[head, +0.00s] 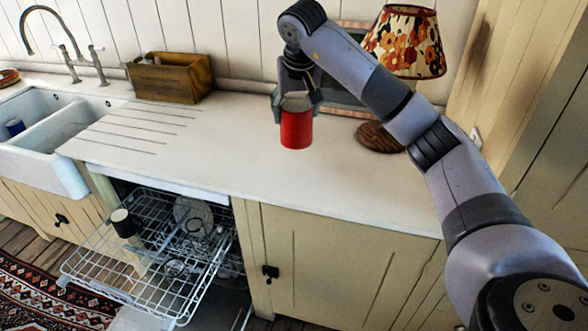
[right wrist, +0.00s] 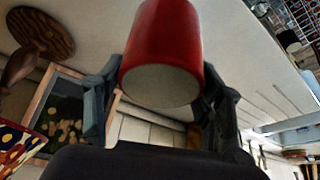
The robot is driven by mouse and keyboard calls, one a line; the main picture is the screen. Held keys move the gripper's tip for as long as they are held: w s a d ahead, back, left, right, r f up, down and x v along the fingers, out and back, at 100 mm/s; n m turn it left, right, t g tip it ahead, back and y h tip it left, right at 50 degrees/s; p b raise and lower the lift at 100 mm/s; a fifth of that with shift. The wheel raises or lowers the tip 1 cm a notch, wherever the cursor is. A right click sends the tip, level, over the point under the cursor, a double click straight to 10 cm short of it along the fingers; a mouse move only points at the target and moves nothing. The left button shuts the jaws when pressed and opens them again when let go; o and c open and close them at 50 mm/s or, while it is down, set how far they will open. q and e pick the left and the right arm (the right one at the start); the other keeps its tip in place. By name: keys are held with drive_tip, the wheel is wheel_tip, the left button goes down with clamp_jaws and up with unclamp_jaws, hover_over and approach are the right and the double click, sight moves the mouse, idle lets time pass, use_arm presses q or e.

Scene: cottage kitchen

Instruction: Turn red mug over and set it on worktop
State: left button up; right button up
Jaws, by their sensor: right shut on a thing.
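The red mug (head: 296,130) is upright in line with my right gripper (head: 296,98), over the middle of the pale worktop (head: 225,150). My right gripper is shut on it, with a finger on either side of its upper end. In the right wrist view the red mug (right wrist: 162,35) shows a plain pale round end facing my palm, which looks like its flat base, so its mouth seems to point down. I see no handle. I cannot tell whether its lower rim touches the worktop. My left gripper is not in view.
A flowered lamp (head: 405,42) on a round wooden base (head: 380,137) and a framed picture (head: 345,92) stand behind right. A wooden box (head: 172,80) and the sink (head: 60,140) are left. The dishwasher rack (head: 150,265) is pulled out below. Worktop around the mug is clear.

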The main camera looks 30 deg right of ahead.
wheel_tip(320, 180, down, 16)
drive_tip(key=shift+r+p, duration=0.2)
drive_tip(key=shift+p, duration=1)
drive_tip(key=shift+d+f, duration=0.1)
drive_tip(key=shift+f, duration=0.2)
drive_tip(key=shift+f, duration=0.1)
drive_tip(key=o, duration=1.4)
